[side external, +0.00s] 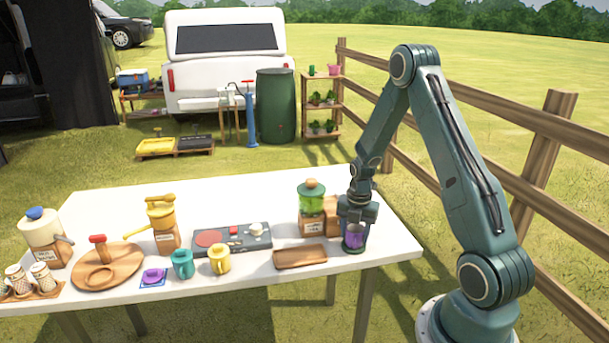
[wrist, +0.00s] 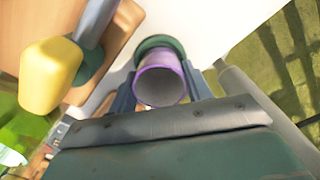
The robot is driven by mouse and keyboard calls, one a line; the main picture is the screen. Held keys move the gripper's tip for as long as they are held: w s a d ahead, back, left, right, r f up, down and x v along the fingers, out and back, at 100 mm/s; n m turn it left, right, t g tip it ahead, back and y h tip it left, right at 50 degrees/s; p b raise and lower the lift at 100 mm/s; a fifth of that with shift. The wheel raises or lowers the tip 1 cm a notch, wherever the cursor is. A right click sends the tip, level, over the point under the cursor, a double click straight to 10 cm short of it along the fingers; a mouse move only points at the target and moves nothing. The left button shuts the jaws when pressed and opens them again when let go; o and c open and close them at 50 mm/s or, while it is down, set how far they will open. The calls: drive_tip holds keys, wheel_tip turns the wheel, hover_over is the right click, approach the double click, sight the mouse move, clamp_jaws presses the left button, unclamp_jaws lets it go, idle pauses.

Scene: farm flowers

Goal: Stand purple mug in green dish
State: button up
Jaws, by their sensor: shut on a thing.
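The purple mug (side external: 354,239) is between the fingers of my gripper (side external: 355,230), low over the right part of the white table. In the wrist view, the mug's purple rim (wrist: 160,68) and grey inside face the camera, and my gripper (wrist: 163,91) is shut on it, one finger on each side. A dark green round edge, which looks like the green dish (wrist: 160,41), shows just beyond the mug. I cannot tell whether the mug touches it.
A lidded green jar on a wooden stand (side external: 312,222) is close to my gripper's left. A wooden tray (side external: 300,257) lies left of the mug. The table's right end is clear.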

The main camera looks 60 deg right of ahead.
drive_tip(key=shift+f, duration=0.1)
drive_tip(key=o, duration=1)
drive_tip(key=shift+o, duration=0.2)
wheel_tip(320, 180, up, 12)
drive_tip(key=shift+s, duration=0.1)
idle(0.7)
